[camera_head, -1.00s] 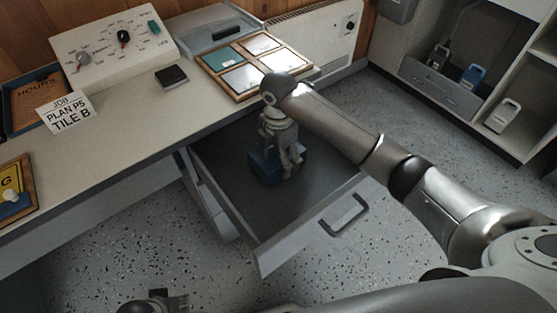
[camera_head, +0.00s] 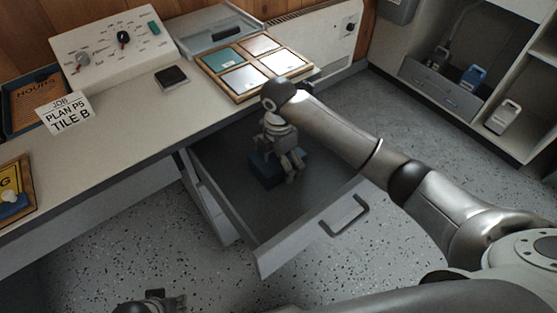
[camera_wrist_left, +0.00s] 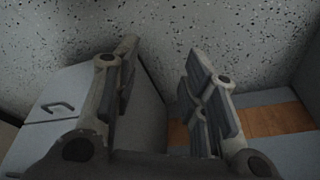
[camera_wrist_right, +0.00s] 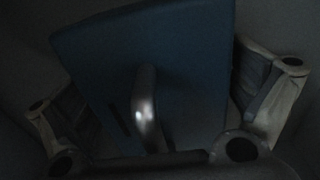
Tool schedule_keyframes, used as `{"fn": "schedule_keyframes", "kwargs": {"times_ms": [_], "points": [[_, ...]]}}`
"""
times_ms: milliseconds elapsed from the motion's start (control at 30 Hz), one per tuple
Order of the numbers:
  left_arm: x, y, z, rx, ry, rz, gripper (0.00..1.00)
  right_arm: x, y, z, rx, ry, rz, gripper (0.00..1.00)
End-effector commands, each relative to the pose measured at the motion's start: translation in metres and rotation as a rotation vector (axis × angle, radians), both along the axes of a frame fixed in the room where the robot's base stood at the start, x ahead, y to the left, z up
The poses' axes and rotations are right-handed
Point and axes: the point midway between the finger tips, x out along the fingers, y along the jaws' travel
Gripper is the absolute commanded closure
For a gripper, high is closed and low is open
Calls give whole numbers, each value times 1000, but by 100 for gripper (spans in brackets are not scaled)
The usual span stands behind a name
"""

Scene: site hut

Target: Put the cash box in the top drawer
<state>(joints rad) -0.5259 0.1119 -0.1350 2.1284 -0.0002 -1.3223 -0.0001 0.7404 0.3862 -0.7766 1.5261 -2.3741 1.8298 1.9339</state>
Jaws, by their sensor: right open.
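The blue cash box (camera_head: 264,172) sits inside the open top drawer (camera_head: 268,262), near its back left part. In the right wrist view the blue box (camera_wrist_right: 190,60) shows its lid and a metal handle (camera_wrist_right: 146,108), between my open fingers. My right gripper (camera_head: 289,170) is at the box, over it, with its fingers apart on either side. It looks dark in there, and I cannot tell whether a finger touches the box. My left gripper (camera_wrist_left: 165,90) is open and empty, above the speckled floor, low in the head view.
The desk top (camera_head: 135,130) above the drawer holds a control panel (camera_head: 110,45), a job sign (camera_head: 65,112), a black pad (camera_head: 171,77) and a tile frame (camera_head: 237,98). The drawer front has a handle (camera_head: 345,216). A shelf unit (camera_head: 440,98) stands at the right.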

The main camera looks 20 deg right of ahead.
Motion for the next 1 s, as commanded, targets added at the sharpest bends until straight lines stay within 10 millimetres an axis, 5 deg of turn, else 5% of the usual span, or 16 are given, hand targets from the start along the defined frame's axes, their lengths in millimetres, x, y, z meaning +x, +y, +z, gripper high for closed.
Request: {"fn": "schedule_keyframes", "kwargs": {"times_ms": [267, 700, 1000], "points": [[0, 0, -8, 0, 4, -1, 60, 1, 0, 15, 0, -4, 0, 0], [-9, 0, -67, 3, 40, -6, 60, 1, 0, 106, 0, -3, 0, 0], [-14, 1, -85, 4, 47, -8, 60, 0, 0, 122, -1, -1, 0, 0]]}}
